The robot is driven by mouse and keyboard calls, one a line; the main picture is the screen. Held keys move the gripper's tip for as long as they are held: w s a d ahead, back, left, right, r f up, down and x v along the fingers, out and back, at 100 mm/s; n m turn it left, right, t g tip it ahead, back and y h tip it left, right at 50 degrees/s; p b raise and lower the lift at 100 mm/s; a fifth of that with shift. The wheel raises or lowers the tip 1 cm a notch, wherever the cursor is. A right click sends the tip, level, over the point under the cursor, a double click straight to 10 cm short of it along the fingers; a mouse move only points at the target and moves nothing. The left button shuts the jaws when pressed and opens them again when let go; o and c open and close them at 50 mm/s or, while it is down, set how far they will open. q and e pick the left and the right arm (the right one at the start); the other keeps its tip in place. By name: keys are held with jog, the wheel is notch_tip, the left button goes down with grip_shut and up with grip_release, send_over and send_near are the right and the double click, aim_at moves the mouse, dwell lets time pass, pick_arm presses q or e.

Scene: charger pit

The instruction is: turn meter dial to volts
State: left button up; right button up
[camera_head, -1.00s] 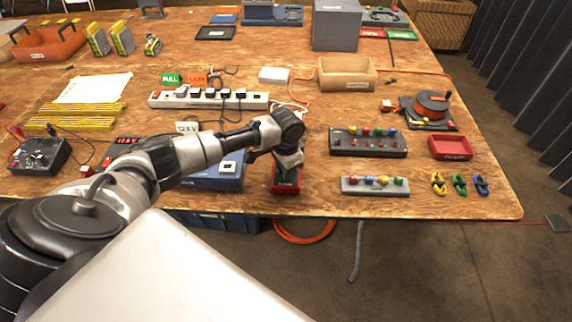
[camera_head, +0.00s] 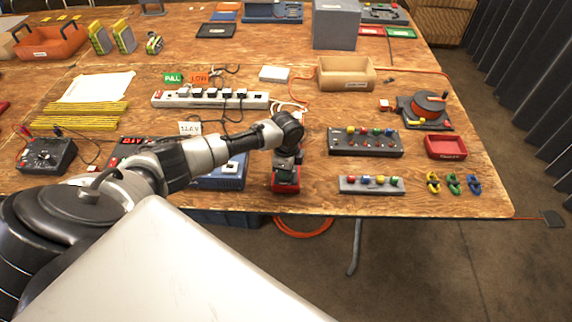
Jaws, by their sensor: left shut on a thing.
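A black box with a dial and red and black leads, which looks like the meter (camera_head: 46,156), sits at the left of the table. The dial's setting is too small to read. My left arm reaches across the table's front to the middle, well to the right of this box. My left gripper (camera_head: 287,162) points down and is shut on a red and dark block (camera_head: 286,186) near the front edge. The gripper hides the block's top, and the fingertips are hard to make out. My right gripper is not in view.
A dark unit with red digits (camera_head: 131,144) and a blue box (camera_head: 232,172) are partly behind my left arm. A power strip (camera_head: 211,100) lies behind. Peg blocks (camera_head: 371,185), a red tray (camera_head: 445,147) and coloured clips (camera_head: 453,183) stand right. Yellow rods (camera_head: 80,115) lie left.

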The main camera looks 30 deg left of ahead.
pick_arm(q)
jog(key=shift+m, duration=0.4)
jog(key=o, duration=0.9)
notch_tip(320, 180, up, 11)
jog(key=shift+f, duration=0.1)
dwell(0.5)
